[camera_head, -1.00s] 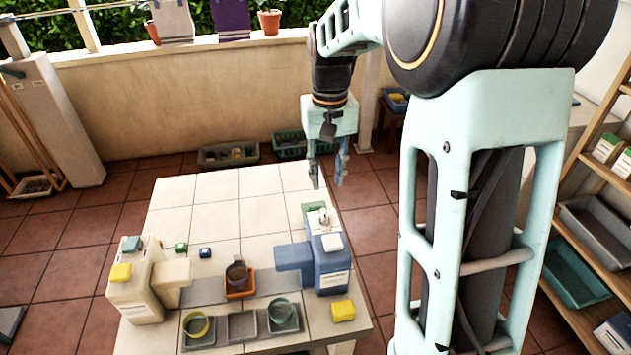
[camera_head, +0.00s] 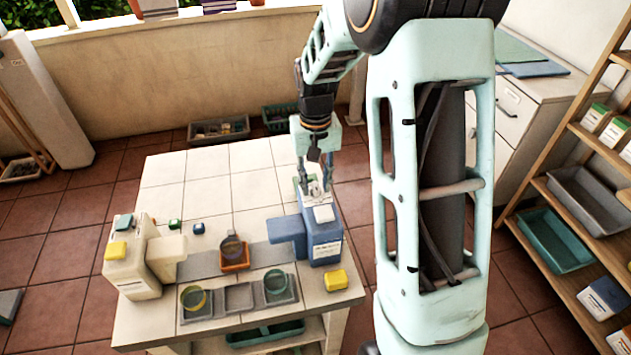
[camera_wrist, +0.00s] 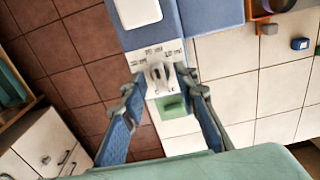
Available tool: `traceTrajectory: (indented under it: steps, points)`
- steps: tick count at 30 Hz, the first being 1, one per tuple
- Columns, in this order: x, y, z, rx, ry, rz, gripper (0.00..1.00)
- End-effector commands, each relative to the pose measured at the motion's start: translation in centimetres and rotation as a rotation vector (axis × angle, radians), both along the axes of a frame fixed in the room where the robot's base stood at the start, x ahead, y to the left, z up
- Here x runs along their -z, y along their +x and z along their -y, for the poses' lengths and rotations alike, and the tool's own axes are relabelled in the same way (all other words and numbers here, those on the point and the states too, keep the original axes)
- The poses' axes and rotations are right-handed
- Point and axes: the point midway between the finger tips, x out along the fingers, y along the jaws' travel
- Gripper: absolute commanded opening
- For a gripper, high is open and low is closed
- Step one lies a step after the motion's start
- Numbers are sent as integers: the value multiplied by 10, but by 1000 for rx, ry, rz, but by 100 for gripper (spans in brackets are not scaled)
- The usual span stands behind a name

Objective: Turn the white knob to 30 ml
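The white knob (camera_wrist: 160,74) sits on a pale dial plate (camera_wrist: 150,58) at the end of the blue dispenser (camera_wrist: 210,14). Small ml labels fan around the knob, too blurred to read surely. My gripper (camera_wrist: 165,88) is open, with one blue finger on each side of the plate. Its fingertips are close to the knob; contact cannot be told. In the head view my gripper (camera_head: 315,180) is over the back of the blue dispenser (camera_head: 322,240), partly hiding the knob.
A cream dispenser (camera_head: 130,265) stands at the table's left. An orange tray (camera_head: 235,265) holds a dark cup between the dispensers. Grey trays (camera_head: 240,310) with cups are at the front. The back left tabletop is clear.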

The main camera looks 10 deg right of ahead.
Motion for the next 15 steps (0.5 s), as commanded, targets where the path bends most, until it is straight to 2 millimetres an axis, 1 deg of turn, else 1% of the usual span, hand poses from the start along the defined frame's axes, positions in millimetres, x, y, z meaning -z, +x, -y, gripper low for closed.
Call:
traceTrajectory:
  steps: [3, 4, 11, 15]
  points:
    - [0, 0, 0, 0, 0, 0, 28]
    - [0, 0, 0, 0, 0, 0, 25]
    - [0, 0, 0, 0, 0, 0, 0]
    - [0, 0, 0, 0, 0, 0, 0]
